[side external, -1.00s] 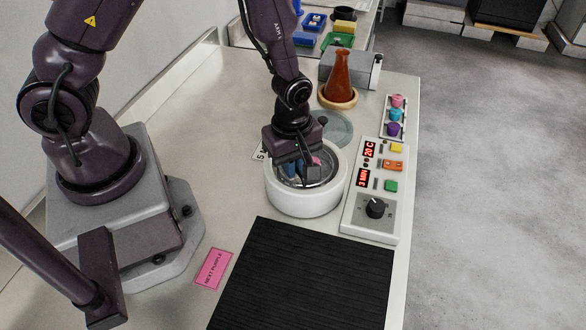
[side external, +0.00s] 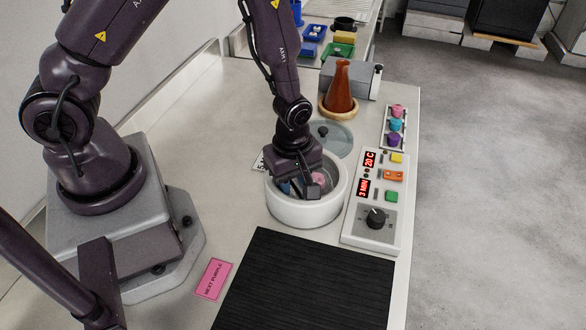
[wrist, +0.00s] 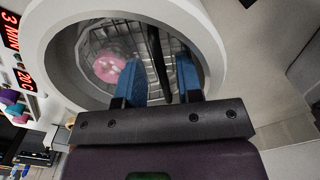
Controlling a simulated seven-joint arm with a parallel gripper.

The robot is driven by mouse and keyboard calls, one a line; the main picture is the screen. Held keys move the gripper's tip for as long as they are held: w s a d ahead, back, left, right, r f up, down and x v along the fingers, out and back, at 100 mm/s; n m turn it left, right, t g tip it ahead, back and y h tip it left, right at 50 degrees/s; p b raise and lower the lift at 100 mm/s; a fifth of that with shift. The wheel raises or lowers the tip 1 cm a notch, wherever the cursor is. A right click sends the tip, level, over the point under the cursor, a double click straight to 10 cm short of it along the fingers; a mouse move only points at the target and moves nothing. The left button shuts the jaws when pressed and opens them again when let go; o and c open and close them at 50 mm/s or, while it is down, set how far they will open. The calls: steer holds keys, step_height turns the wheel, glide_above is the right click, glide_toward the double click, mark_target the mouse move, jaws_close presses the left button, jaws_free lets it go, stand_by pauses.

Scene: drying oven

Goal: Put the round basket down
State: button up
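The round wire basket (wrist: 136,45) sits inside the white round chamber (side external: 305,214), with a pink round piece (wrist: 109,68) in it. The pink piece (side external: 318,178) also shows in the side view. My gripper (wrist: 158,80) reaches down into the chamber mouth, and its blue fingers stand apart. The basket's dark handle (wrist: 159,62) lies between them, with gaps visible on both sides. In the side view, my gripper (side external: 298,188) hides part of the basket. Whether the basket touches the chamber floor is hard to see.
A clear round lid (side external: 332,140) lies behind the chamber. A control panel (side external: 375,205) reading 3 MIN and 20 C stands to its right. A black mat (side external: 310,280) is bare in front. A brown flask (side external: 341,88) and a rack of coloured pieces (side external: 394,128) stand farther back.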

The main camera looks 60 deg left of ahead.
step_height(320, 180, up, 23)
steer(key=s+a+m+t+h, duration=0.1)
steer(key=s+m+t, duration=0.15)
steer(key=m, duration=0.45)
steer(key=s+a+r+m+t+y, duration=0.1)
steer(key=s+a+r+m+t, duration=0.2)
steer(key=s+r+m, duration=0.5)
steer(key=m, duration=0.3)
steer(key=shift+r, duration=0.2)
